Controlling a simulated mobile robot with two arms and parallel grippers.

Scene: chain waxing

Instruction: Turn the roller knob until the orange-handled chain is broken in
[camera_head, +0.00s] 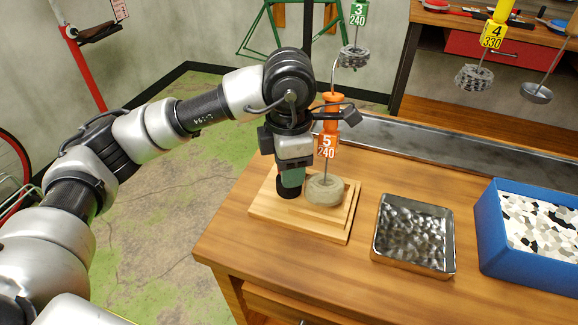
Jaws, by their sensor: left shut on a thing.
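The orange-handled chain hangs from a rod with an orange tag (327,147) reading 5 and 240. Its pale, waxy coil (325,190) is at the wooden roller board (336,229), on the workbench. The dark roller knob (288,192) stands on the board just left of the coil. My left gripper (291,178) points down over the knob and is shut on it. The fingers partly hide the knob's top. My right gripper is not in view.
A metal tray (412,269) and a blue box (489,230) of white and dark pieces stand to the right on the bench. A long metal trough (440,143) runs along the back. Chains with a green tag (357,14) and a yellow tag (492,37) hang behind.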

